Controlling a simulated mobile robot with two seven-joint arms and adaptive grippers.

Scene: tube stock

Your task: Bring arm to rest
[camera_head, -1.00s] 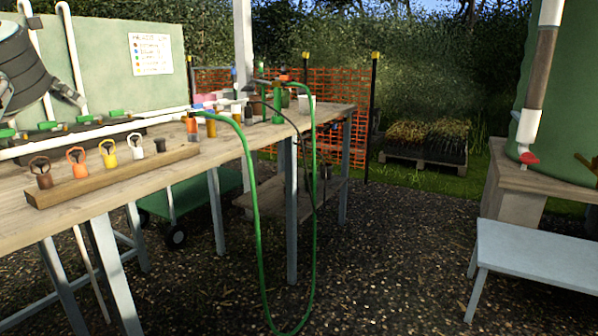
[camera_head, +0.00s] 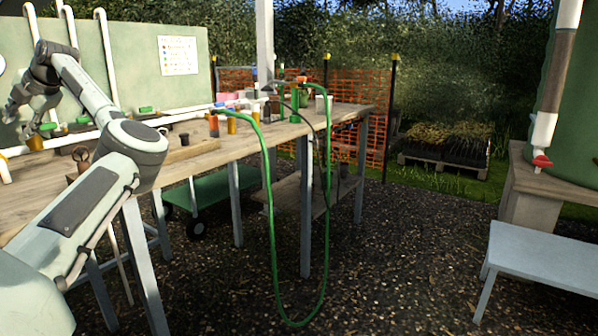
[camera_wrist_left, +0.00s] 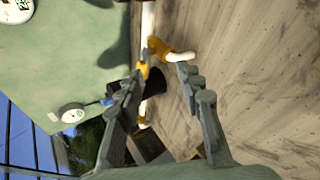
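My left arm (camera_head: 130,150) reaches in from the lower left over the wooden bench. My left gripper (camera_head: 18,122) hangs above the bench at the far left. In the left wrist view the two fingers of the left gripper (camera_wrist_left: 160,76) are apart, with nothing clearly held between them. A yellow fitting (camera_wrist_left: 158,47) on a white pipe lies beyond the fingertips; I cannot tell its distance. My right gripper is not in view.
A pale blue bench (camera_head: 545,262) stands at right. Gravel between is clear.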

